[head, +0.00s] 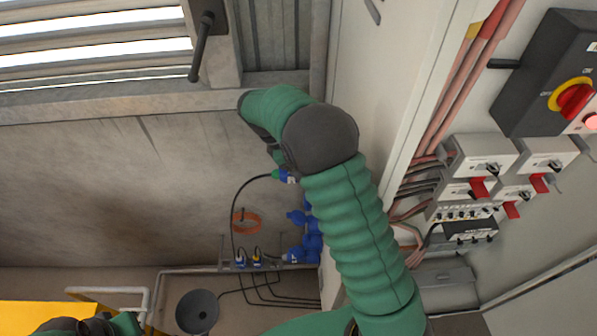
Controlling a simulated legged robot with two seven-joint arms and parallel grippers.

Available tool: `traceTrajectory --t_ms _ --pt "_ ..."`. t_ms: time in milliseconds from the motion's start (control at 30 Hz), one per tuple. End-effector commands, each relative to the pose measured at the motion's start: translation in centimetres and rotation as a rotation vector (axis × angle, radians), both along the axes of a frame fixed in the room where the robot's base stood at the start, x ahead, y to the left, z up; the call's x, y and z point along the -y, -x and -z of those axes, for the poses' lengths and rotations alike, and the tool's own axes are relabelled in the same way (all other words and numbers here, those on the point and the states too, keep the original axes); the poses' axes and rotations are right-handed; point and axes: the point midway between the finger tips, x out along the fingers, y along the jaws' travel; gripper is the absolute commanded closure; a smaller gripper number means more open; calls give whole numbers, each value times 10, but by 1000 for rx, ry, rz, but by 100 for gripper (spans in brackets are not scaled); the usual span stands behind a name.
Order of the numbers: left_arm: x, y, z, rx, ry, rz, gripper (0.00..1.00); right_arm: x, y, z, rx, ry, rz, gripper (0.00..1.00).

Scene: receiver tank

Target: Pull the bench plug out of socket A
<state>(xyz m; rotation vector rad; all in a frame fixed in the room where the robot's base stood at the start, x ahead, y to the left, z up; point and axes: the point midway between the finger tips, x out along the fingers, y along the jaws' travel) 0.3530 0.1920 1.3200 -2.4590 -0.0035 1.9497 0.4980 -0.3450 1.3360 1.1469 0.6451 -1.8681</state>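A blue plug or socket body with a white label (291,177) sits high on the right side of the concrete wall, partly behind my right arm. A black cable (240,200) runs from its left side in an arc downward. I cannot read a letter on the label. My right arm reaches up from the bottom and bends over at the top left. Its hand end (277,157) points down, close above the plug. The fingers are mostly hidden, so contact and grip cannot be told. Part of my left arm shows at the bottom left edge; its gripper is out of view.
More blue sockets (297,216) sit below, partly behind my arm. Blue-and-yellow plugs (256,257) with cables stand on a low rail. An orange coil (246,222) hangs on the wall. An electrical cabinet with a red-yellow switch (574,99) fills the right. A lever (200,48) hangs at the top.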

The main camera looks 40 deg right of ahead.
Motion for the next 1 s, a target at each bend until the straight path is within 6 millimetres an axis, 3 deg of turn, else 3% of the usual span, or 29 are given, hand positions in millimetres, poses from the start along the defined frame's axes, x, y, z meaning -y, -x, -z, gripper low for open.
traceTrajectory --t_ms 833,1000 --pt "0 0 -4 0 0 0 100 -2 2 0 0 0 0 29" --pt "0 0 -4 0 0 0 100 -1 2 0 0 0 0 51"
